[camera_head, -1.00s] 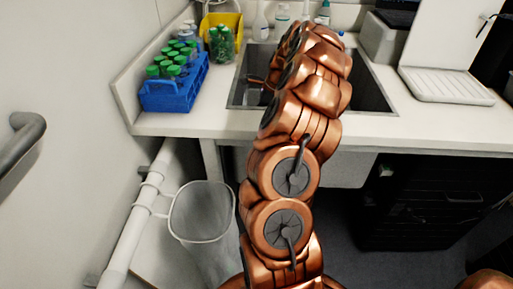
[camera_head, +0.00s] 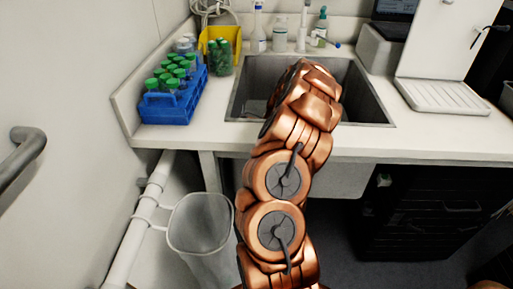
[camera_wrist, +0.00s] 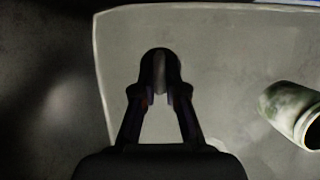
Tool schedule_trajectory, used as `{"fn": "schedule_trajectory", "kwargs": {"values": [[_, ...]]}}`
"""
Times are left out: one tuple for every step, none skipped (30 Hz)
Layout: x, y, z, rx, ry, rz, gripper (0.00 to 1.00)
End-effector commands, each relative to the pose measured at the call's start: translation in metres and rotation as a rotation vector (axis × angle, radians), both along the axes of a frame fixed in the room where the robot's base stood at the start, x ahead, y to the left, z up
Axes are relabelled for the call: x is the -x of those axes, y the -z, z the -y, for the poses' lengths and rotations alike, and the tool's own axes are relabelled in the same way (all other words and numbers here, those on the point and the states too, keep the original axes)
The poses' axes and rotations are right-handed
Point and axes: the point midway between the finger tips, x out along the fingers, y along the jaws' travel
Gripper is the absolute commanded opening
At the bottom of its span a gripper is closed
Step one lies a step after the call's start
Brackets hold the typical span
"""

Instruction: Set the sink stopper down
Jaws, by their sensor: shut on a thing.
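My gripper (camera_wrist: 160,95) points down in the wrist view, its two dark fingers drawn together at the tips. It is shut on the sink stopper (camera_wrist: 160,68), a small piece with a grey upright part between the fingertips and a dark rounded outline around it. I cannot tell whether its underside touches the pale surface below. In the head view my arm reaches over the sink (camera_head: 365,100) and hides the gripper and the stopper.
A pale cylinder with greenish patches (camera_wrist: 292,112) lies right of the gripper in the wrist view. A blue rack (camera_head: 165,108) of green-capped tubes stands left of the sink, near a yellow bin (camera_head: 234,32). Bottles (camera_head: 259,30) line the back. A drain tray (camera_head: 445,97) is at right.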

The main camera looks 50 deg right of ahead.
Motion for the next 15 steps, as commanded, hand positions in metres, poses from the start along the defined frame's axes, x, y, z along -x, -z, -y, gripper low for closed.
{"fn": "schedule_trajectory", "kwargs": {"values": [[-0.0001, -0.0001, 0.0000, 0.000, 0.000, 0.000, 0.00], [-0.0001, 0.0001, -0.0001, 0.000, 0.000, 0.000, 0.00], [-0.0001, 0.0003, -0.0001, 0.000, 0.000, 0.000, 0.00], [0.0000, 0.0009, -0.0001, 0.000, 0.000, 0.000, 0.00], [0.0000, 0.0015, 0.0000, 0.000, 0.001, 0.000, 0.00], [-0.0001, 0.0022, 0.0001, 0.000, 0.001, 0.000, 0.12], [-0.0002, 0.0021, 0.0001, 0.000, 0.000, 0.000, 0.15], [-0.0002, 0.0021, 0.0001, 0.000, 0.000, 0.000, 0.18], [-0.0002, 0.0021, 0.0001, 0.001, 0.000, 0.001, 0.22], [-0.0002, 0.0021, 0.0001, 0.001, 0.000, 0.001, 0.26], [-0.0002, 0.0021, 0.0001, 0.000, 0.000, 0.000, 0.29], [-0.0002, 0.0021, 0.0001, 0.000, 0.000, 0.000, 0.33], [-0.0002, 0.0021, 0.0001, 0.000, 0.000, 0.000, 0.36], [-0.0002, 0.0022, 0.0000, 0.000, 0.000, 0.000, 0.36], [-0.0002, 0.0022, 0.0000, 0.000, 0.000, 0.000, 0.36]]}}
